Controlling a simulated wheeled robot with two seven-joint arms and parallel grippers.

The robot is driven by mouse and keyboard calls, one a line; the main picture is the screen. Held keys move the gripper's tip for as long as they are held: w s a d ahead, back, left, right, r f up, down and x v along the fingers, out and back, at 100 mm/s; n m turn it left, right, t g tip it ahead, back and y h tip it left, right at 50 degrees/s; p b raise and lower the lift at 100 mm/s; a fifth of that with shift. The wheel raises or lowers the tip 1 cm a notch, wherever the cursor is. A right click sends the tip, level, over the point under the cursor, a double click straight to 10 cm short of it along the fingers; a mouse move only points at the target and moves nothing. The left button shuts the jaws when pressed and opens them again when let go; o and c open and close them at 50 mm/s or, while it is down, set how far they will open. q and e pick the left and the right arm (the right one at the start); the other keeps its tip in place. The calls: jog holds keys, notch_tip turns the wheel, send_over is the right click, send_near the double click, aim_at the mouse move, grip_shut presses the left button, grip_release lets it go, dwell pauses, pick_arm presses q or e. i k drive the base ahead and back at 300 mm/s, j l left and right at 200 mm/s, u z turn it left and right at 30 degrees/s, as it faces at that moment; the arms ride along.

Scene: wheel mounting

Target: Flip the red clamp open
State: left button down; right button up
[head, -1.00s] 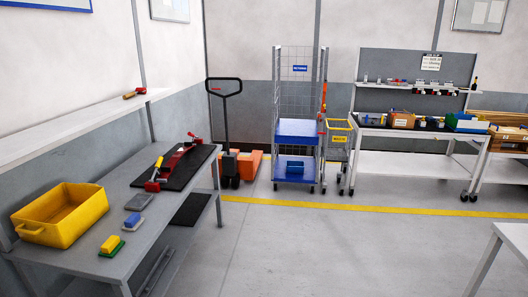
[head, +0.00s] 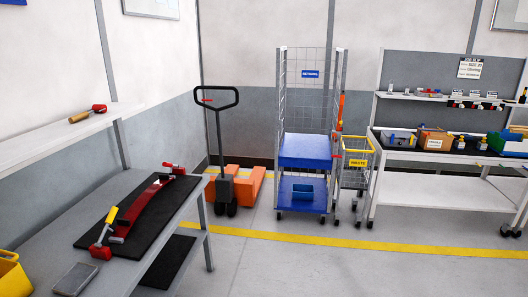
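On the workbench (head: 125,185) at the left, a long curved dark-red piece (head: 146,208) lies on a black mat (head: 160,222). A red clamp-like fixture with a yellow handle (head: 106,224) stands at its near end, its red base (head: 101,251) on the mat. The yellow handle slants up. A smaller red fixture (head: 174,169) is at the far end. I cannot tell from this distance whether either is open or closed. Neither of my grippers is in view.
A yellow bin (head: 12,275) is cut off at the lower left, near a grey block (head: 75,279). A wall shelf (head: 60,140) holds a red-headed tool (head: 88,113). A pallet truck (head: 225,180) and a blue cart (head: 303,150) stand behind.

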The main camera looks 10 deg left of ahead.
aim_at(164, 164)
jog(key=i, duration=1.4)
jog(key=u, duration=0.45)
